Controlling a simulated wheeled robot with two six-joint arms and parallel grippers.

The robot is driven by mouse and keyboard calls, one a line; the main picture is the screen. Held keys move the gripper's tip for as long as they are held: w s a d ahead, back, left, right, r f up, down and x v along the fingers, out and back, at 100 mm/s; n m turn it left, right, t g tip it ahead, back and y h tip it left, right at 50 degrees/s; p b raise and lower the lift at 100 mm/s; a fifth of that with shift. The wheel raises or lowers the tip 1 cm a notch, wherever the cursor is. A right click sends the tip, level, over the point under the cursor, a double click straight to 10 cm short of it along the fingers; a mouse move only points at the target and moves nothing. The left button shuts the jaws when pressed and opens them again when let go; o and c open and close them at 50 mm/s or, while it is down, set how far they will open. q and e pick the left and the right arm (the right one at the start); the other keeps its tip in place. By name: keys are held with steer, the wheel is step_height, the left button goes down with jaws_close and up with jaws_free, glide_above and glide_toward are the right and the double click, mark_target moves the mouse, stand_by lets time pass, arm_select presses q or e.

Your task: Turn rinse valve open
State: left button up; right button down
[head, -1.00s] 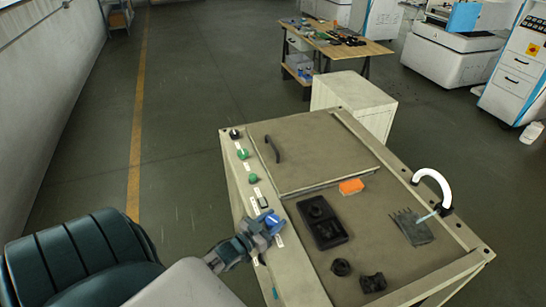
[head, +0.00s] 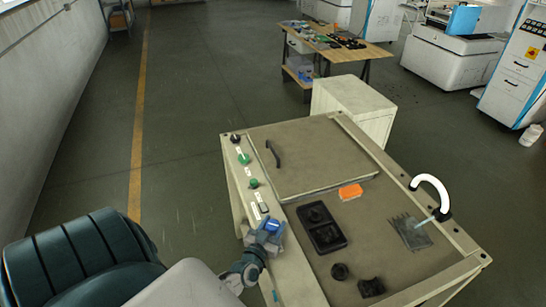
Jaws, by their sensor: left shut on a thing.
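The rinse valve (head: 273,226) shows as a blue handle on the control strip along the left edge of the beige bench. My left gripper (head: 267,236) comes in from the lower left and is shut on this blue handle. The gripper's fingers hide part of the handle and its base. A white curved spout (head: 434,187) stands at the right side of the bench top. My right gripper is not in view.
The strip also carries a black knob (head: 235,138) and green knobs (head: 244,158). On the bench top (head: 375,225) lie an orange block (head: 350,192), a black tray (head: 322,228), small black parts (head: 371,288) and a grey comb-like piece (head: 411,233). A lid with a black handle (head: 272,153) covers the back.

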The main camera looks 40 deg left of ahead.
arm_select(q)
steer(key=o, duration=1)
steer(key=b+v, duration=0.2)
steer(key=v, duration=0.9)
steer(key=shift+w, duration=0.1)
steer(key=shift+c, duration=0.2)
